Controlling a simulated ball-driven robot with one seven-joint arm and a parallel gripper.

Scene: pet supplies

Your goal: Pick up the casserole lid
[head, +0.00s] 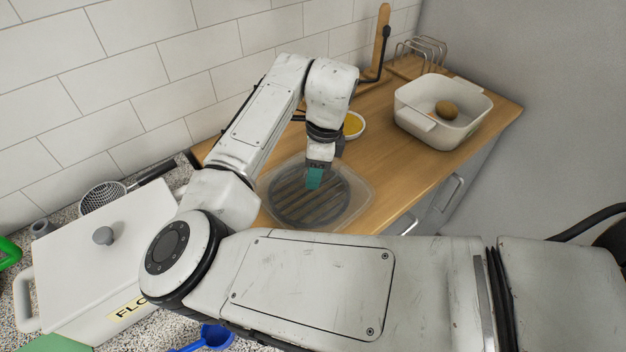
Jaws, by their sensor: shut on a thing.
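The casserole lid (358,195) looks like a clear, rounded rectangular cover over a dark round slatted piece (290,205) on the wooden counter. My gripper (315,178), with teal fingertips, points down at the middle of the lid and is shut on it. The grip point itself is hidden by the fingers. I cannot tell whether the lid is clear of the slatted piece. A white rectangular casserole dish (418,125) stands to the right, uncovered, with a brown egg-shaped thing (447,109) inside.
A small bowl of yellow stuff (353,125) sits behind my gripper. A wire rack (420,50) and wooden post (381,40) stand at the back. A white flour bin (100,265), strainer (102,196) and blue scoop (214,337) are at left. The wooden counter (420,170) has bare room before the dish.

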